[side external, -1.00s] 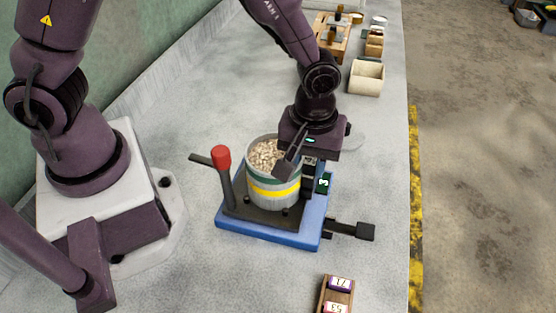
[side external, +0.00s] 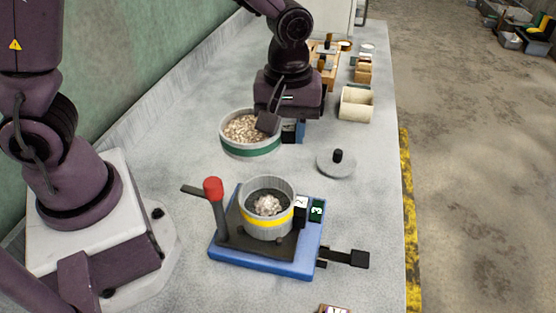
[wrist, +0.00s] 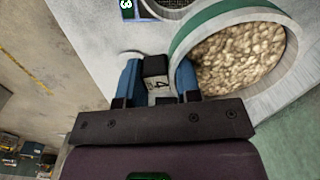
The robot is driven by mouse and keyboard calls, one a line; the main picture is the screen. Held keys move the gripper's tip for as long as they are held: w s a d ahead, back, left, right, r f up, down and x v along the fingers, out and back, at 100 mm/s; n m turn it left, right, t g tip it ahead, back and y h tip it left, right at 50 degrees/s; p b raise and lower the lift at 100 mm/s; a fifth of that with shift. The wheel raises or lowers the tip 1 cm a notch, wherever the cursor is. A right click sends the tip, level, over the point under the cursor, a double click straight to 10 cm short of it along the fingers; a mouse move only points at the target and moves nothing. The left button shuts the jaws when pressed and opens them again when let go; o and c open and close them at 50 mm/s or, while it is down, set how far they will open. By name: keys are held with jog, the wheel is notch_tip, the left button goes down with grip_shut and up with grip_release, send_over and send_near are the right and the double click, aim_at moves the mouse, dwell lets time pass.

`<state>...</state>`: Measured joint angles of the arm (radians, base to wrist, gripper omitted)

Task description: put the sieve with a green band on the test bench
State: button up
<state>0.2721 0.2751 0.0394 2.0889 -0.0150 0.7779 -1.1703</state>
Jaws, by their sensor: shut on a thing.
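The sieve with a green band (side external: 250,148) is full of pale grain and sits level at or just above the bench, behind the shaker; I cannot tell whether it touches. It also shows in the wrist view (wrist: 208,28), at the upper right. My gripper (wrist: 157,84) is shut on its dark handle block, which carries a white tag reading 4. In the side view my gripper (side external: 292,130) is at the sieve's right side. The test bench (side external: 185,135) is the grey speckled top. The yellow-banded sieve (side external: 266,226) stands on the blue-based shaker with a little pale matter inside.
The blue shaker base (side external: 262,262) has a red-knobbed lever (side external: 213,190) on its left. A round grey lid (side external: 336,165) lies right of my gripper. A cream open box (side external: 356,104) and wooden racks stand farther back. Bare bench lies left of the sieve.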

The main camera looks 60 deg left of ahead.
jog(key=s+a+f, duration=0.1)
jog(key=a, duration=0.2)
jog(key=s+a+f, duration=0.1)
jog(key=a+f, duration=0.1)
jog(key=a, duration=0.2)
jog(key=s+a+f, duration=0.1)
jog(key=a+f, duration=0.1)
jog(key=a, duration=0.2)
jog(key=shift+s+f, duration=0.2)
jog(key=shift+s, duration=0.05)
jog(key=m, duration=0.2)
send_over(292, 162)
jog(key=f, duration=1)
jog(key=shift+s, duration=0.3)
jog(key=shift+w+f, duration=0.25)
jog(key=shift+f, duration=1.65)
jog(key=o, duration=1)
jog(key=shift+f, duration=0.1)
